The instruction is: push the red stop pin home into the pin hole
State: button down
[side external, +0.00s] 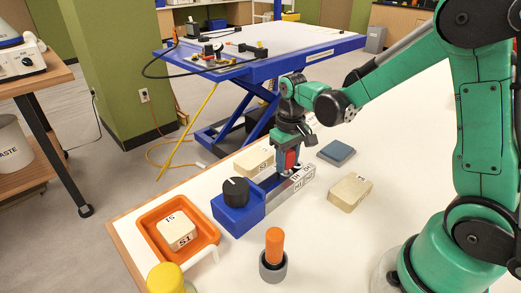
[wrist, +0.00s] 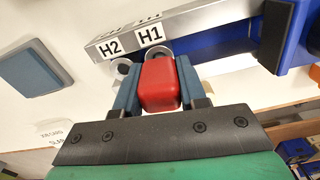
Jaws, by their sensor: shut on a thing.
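The red stop pin (wrist: 159,84) shows as a rounded red block between the two blue-grey fingers of my gripper (wrist: 158,92), which is shut on it. In the side view, my gripper (side external: 288,167) points down at the grey metal bar (side external: 297,181) of the blue fixture (side external: 238,213), with the red pin (side external: 291,158) between its fingers. In the wrist view, the bar (wrist: 185,22) has labels H1 and H2, and the pin is beside H1. Round metal parts show near both labels. I cannot tell how deep the pin sits in a hole.
A black knob (side external: 236,190) tops the fixture. Around it are an orange tray (side external: 208,232) with a pale block, a grey cup (side external: 272,268) with an orange-handled tool, a tan block (side external: 349,192), another tan block (side external: 254,160) and a blue-grey pad (side external: 336,152). The right of the table is mostly clear.

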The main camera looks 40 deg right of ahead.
jog(key=shift+r, duration=3)
jog(key=shift+r, duration=2.55)
jog(key=shift+n, duration=0.7)
jog(key=d, duration=0.1)
jog(key=d+f, duration=0.2)
jog(key=d, duration=0.1)
jog(key=shift+f, duration=0.1)
jog(key=shift+f, duration=0.1)
